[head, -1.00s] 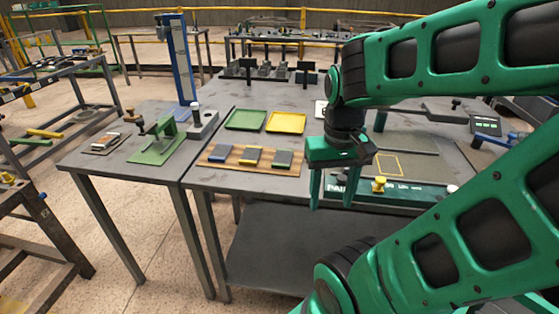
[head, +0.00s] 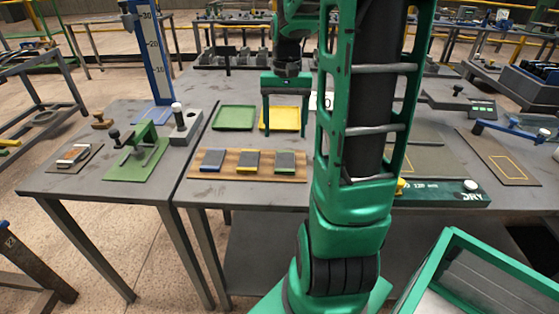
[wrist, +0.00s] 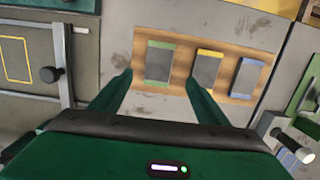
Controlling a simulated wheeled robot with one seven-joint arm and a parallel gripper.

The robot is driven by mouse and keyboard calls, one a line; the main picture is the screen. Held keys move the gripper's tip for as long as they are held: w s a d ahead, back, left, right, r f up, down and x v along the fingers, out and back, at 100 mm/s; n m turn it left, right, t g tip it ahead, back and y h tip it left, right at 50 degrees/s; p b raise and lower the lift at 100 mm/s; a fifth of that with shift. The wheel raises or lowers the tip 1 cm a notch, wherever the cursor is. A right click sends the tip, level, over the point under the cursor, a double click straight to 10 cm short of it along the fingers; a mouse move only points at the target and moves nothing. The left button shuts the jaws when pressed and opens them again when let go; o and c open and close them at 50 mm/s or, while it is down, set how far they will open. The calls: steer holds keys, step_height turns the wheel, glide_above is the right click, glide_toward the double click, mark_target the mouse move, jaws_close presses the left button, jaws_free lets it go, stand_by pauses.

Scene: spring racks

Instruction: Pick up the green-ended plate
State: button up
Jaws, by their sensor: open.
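The green-ended plate (head: 285,159) is a dark grey plate with a green end. It lies at the right end of a wooden board (head: 230,175) on the grey table. It also shows in the wrist view (wrist: 159,62), just beyond the space between my fingertips. My gripper (head: 285,128) is open and empty, pointing down above the table, apart from the plate. Its two green fingers also show in the wrist view (wrist: 158,82). A yellow-ended plate (head: 248,159) lies in the board's middle and a blue-ended plate (head: 213,159) at its left.
A green tray (head: 235,117) and a yellow tray (head: 279,119) lie behind the board. A green fixture (head: 140,155) and a grey block with a post (head: 185,128) stand on the side table at left. My arm hides part of the table right of the board.

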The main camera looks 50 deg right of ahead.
mark_target(285, 160)
steer(key=f, duration=0.4)
steer(key=shift+s+d, duration=0.1)
steer(key=shift+s, duration=0.2)
steer(key=shift+a+f, duration=0.2)
steer(key=shift+f, duration=1.15)
steer(key=shift+a+f, duration=0.15)
steer(key=shift+f, duration=1.15)
jaws_close()
steer(key=shift+r, duration=0.1)
steer(key=shift+r, duration=0.1)
